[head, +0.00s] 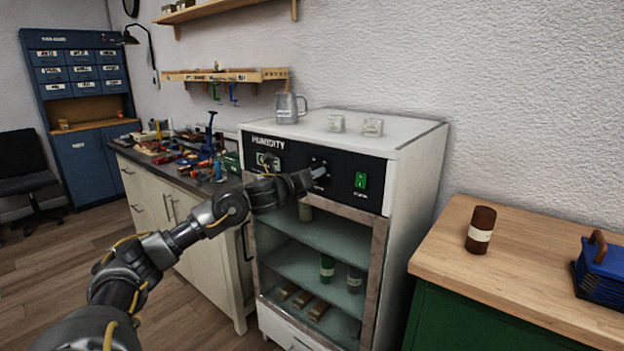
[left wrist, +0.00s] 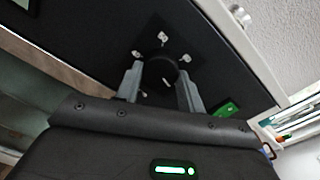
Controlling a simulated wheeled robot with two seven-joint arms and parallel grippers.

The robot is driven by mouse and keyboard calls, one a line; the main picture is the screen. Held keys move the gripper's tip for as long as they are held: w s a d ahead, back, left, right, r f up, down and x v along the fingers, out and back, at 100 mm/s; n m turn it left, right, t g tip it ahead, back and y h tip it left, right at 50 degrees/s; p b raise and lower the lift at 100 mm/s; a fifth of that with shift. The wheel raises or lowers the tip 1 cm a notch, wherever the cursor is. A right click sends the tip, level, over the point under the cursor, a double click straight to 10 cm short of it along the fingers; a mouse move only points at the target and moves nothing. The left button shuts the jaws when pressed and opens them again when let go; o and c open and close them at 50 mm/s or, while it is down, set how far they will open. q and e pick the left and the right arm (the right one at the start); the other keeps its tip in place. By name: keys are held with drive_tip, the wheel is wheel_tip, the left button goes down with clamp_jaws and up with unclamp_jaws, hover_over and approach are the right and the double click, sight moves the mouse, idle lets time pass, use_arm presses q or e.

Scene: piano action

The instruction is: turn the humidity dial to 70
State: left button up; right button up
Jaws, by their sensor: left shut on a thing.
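The humidity dial (left wrist: 158,71) is a dark round knob on a black panel in the left wrist view, with small white marks around it. My left gripper (head: 318,174) reaches the black control panel (head: 338,190) of the white cabinet in the head view. Its two grey fingers sit on either side of the knob in the left wrist view and are shut on it. The gripper hides most of the dial in the head view. The marks are too small to read, so I cannot tell the setting. My right gripper is not in view.
A green switch (head: 361,181) sits right of the dial, and a gauge (head: 267,162) is to its left under the HUMIDITY lettering. A metal mug (head: 288,108) stands on the cabinet top. A wooden-topped bench (head: 540,240) with a brown jar (head: 481,229) stands at right.

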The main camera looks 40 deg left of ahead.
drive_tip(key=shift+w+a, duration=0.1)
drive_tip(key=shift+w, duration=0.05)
use_arm(q)
drive_tip(key=o, duration=1)
drive_tip(key=shift+c, duration=0.2)
drive_tip(key=s+b, duration=0.3)
drive_tip(key=s, duration=0.7)
drive_tip(key=shift+s+d+r, duration=0.15)
drive_tip(key=shift+s+d, duration=0.15)
drive_tip(key=shift+s, duration=0.05)
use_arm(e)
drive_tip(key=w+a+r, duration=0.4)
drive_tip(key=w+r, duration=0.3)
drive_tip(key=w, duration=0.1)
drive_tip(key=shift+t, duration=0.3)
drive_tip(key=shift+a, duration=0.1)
